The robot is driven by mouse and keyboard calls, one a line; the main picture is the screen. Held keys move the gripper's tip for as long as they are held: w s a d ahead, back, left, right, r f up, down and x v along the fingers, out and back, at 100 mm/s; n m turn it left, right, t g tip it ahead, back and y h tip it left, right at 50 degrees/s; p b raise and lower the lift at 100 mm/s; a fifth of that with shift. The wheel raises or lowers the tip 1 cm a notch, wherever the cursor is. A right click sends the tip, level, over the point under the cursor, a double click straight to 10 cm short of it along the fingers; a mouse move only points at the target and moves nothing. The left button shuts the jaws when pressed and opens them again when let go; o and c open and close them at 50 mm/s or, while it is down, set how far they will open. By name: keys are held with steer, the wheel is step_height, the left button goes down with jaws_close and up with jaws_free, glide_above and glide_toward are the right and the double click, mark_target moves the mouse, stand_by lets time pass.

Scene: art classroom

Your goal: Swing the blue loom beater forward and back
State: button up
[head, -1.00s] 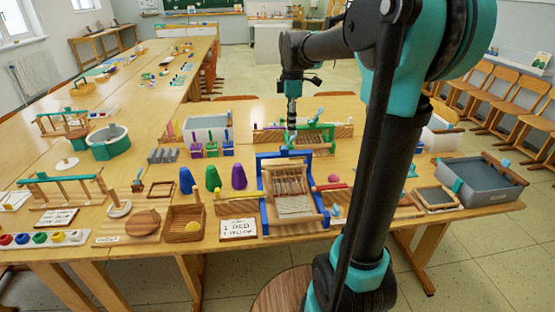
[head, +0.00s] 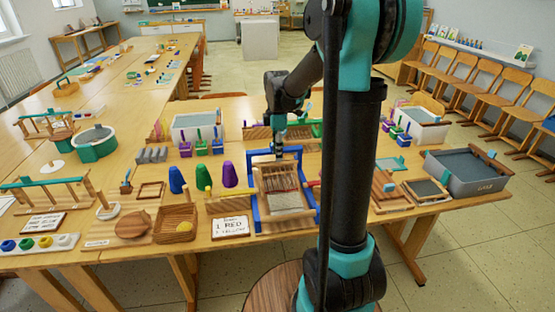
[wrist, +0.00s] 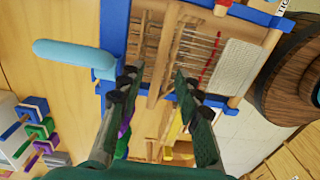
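The small loom (head: 292,201) stands near the table's front edge, with a wooden bed, pale threads, red rows and woven cloth. Its blue beater frame (head: 256,216) rises around it; a blue upright also shows in the wrist view (wrist: 113,22). A light-blue rounded bar (wrist: 72,54) sticks out left from that blue part. My gripper (head: 279,152) hangs over the loom's far side, close to the blue top bar. In the wrist view my gripper (wrist: 154,92) is open, its two fingers apart over the loom with nothing held between them. Contact cannot be told.
Purple, green and blue cones (head: 203,178) and a sign card (head: 230,227) stand left of the loom. Right are small frames (head: 426,190) and a grey water tub (head: 468,174). A wooden stool top shows in front.

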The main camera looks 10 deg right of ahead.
steer(key=shift+f, duration=1.65)
steer(key=shift+c, duration=0.5)
jaws_close()
